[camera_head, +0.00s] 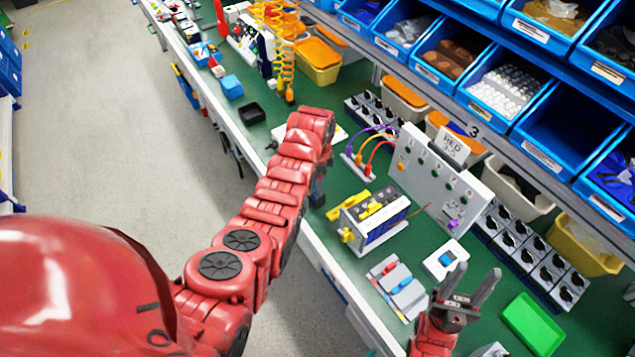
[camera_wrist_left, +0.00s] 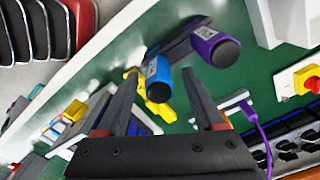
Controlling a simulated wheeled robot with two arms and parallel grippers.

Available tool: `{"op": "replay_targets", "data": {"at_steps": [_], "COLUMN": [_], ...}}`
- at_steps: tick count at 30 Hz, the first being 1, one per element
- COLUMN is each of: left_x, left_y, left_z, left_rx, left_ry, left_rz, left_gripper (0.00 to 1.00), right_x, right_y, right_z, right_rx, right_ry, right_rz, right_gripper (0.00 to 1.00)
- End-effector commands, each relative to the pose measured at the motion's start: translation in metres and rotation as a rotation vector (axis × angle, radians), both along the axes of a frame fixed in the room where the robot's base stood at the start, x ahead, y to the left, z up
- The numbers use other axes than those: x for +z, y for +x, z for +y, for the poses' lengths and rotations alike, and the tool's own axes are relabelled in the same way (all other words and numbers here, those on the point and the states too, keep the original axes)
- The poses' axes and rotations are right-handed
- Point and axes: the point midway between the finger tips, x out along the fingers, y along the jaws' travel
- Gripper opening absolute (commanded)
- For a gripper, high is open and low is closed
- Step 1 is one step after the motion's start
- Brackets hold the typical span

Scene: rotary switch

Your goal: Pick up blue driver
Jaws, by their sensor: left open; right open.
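The blue driver (camera_wrist_left: 158,80) shows in the left wrist view with its handle end toward the camera. A purple driver (camera_wrist_left: 215,48) is just right of it, both by a dark holder. My left gripper (camera_wrist_left: 159,72) is open, and the blue handle appears between its two fingers; I cannot tell whether either finger touches it. In the head view the left arm reaches to the bench, with its gripper mostly hidden by the arm. My right gripper (camera_head: 471,273) is open and empty over the bench's near right part.
A grey box with yellow parts (camera_head: 375,218) and an upright panel (camera_head: 440,180) stand right of my left arm. A green tray (camera_head: 532,325) lies at the right. Blue bins (camera_head: 500,90) line the shelf behind. The floor left of the bench is clear.

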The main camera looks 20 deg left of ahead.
Motion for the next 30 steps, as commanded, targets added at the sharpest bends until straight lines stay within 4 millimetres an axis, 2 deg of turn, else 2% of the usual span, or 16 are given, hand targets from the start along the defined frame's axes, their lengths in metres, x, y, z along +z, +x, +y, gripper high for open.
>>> {"op": "replay_targets", "data": {"at_steps": [6,13,24,25,30], "left_x": [-0.0104,-0.0116,-0.0116,-0.0116,-0.0116], "left_y": [-0.0005,-0.0006,-0.0007,-0.0007,-0.0008], "left_z": [0.0,0.0,-0.0001,-0.0001,0.0], "left_rx": [0.0,0.0,0.0,0.0,0.0], "left_ry": [0.0,0.0,0.0,0.0,0.0], "left_rz": [0.0,0.0,0.0,0.0,0.0], "left_gripper": [0.7,0.7,0.03,0.0,0.0], "right_x": [0.0047,0.0043,0.0043,0.0043,0.0043], "right_y": [0.0001,0.0,0.0,0.0,0.0], "right_z": [0.0,0.0,0.0,0.0,0.0], "right_rx": [0.0,0.0,0.0,0.0,0.0], "right_ry": [0.0,0.0,0.0,0.0,0.0], "right_rz": [0.0,0.0,0.0,0.0,0.0], "right_gripper": [0.47,0.47,0.47,0.47,0.47]}}
